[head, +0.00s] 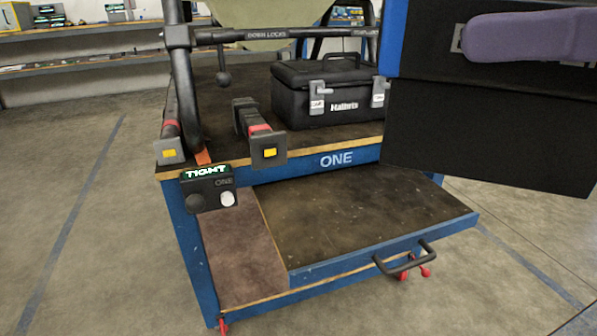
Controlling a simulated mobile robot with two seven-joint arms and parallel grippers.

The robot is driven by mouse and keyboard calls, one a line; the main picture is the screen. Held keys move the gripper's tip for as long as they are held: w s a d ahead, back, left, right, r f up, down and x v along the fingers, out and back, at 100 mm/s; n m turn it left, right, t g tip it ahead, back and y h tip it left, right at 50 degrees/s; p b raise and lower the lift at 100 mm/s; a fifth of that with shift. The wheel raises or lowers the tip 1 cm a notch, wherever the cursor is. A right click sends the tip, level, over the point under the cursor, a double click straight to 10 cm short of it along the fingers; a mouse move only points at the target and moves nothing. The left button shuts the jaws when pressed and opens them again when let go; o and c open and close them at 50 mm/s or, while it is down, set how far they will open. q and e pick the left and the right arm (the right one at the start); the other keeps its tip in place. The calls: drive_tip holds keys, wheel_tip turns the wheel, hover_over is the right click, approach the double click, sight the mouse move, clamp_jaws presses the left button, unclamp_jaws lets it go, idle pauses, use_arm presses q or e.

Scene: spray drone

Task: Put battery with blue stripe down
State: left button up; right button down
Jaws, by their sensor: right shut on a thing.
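The battery with the blue stripe (480,135) is a large dark box close to the camera at the upper right. Its blue stripe runs down the left edge of its upper part, and the frame cuts off its top and right side. My right gripper (530,37) shows as a rounded purple part against the battery's upper face and is shut on it. The exact grip is hidden. The battery overlaps the right part of the blue cart in the picture, and I cannot tell whether it touches it. My left gripper is not in view.
The blue cart marked ONE (337,160) has a bare, pulled-out lower tray (360,215) with a black handle (405,258). A black case (325,95) and folded frame arms (265,140) occupy the cart top. Shelves (85,35) stand behind left. Floor around is clear.

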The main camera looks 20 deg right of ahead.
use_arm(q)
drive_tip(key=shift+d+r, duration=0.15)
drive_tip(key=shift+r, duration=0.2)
use_arm(e)
drive_tip(key=shift+s+r, duration=0.1)
drive_tip(key=shift+r, duration=0.3)
drive_tip(key=shift+f, duration=0.1)
